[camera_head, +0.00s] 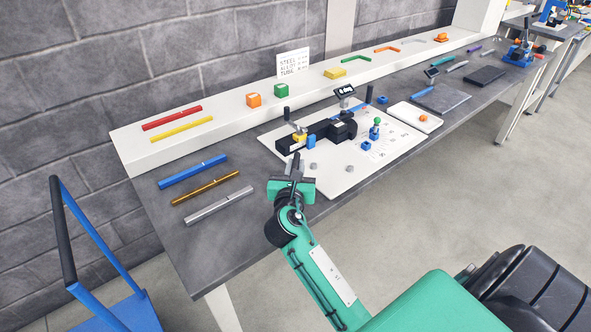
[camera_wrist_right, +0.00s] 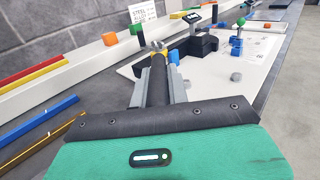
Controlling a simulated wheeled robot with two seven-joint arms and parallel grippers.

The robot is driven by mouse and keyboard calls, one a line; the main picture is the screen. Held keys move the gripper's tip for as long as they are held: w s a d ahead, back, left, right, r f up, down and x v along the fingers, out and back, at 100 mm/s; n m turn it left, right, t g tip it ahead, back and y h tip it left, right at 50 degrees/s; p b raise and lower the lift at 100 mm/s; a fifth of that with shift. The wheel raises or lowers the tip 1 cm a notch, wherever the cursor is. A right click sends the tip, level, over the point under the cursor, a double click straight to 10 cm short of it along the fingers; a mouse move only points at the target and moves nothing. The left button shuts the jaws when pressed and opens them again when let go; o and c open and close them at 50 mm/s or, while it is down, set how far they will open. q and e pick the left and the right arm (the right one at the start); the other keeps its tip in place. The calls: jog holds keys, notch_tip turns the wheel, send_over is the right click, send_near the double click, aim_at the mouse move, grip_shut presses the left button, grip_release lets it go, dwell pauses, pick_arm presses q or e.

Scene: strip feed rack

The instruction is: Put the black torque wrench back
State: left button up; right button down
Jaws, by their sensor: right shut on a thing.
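My right gripper (camera_head: 293,176) is shut on the black torque wrench (camera_head: 297,161), over the front edge of the white work board. In the wrist view the wrench (camera_wrist_right: 158,88) stands between the two grey fingers (camera_wrist_right: 160,76). It points away from the palm, with a yellow collar and a silver head at its far end. Beyond the head is a black bending fixture (camera_head: 325,131) with a lever and a small display reading about zero degrees. My left gripper is not in view.
Blue, bronze and silver strips (camera_head: 219,204) lie on the grey bench left of my gripper. A white ledge (camera_head: 220,119) behind holds red and yellow strips and coloured blocks. A white tray (camera_head: 414,116) stands right of the board. A blue trolley (camera_head: 118,312) is at lower left.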

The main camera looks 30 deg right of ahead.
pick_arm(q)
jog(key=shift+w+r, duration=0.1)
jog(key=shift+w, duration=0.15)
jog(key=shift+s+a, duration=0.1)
pick_arm(e)
jog(key=shift+f, duration=0.1)
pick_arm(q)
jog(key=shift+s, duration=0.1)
pick_arm(e)
jog(key=c, duration=1.4)
grip_release()
jog(key=shift+f, duration=0.1)
jog(key=shift+o, duration=0.2)
jog(key=shift+s+a, duration=0.2)
jog(key=shift+a, duration=0.05)
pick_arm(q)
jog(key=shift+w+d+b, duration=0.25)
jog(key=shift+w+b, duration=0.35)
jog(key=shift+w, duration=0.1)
pick_arm(e)
jog(key=v, duration=1.1)
jog(key=shift+s+a, duration=0.15)
jog(key=shift+s, duration=0.05)
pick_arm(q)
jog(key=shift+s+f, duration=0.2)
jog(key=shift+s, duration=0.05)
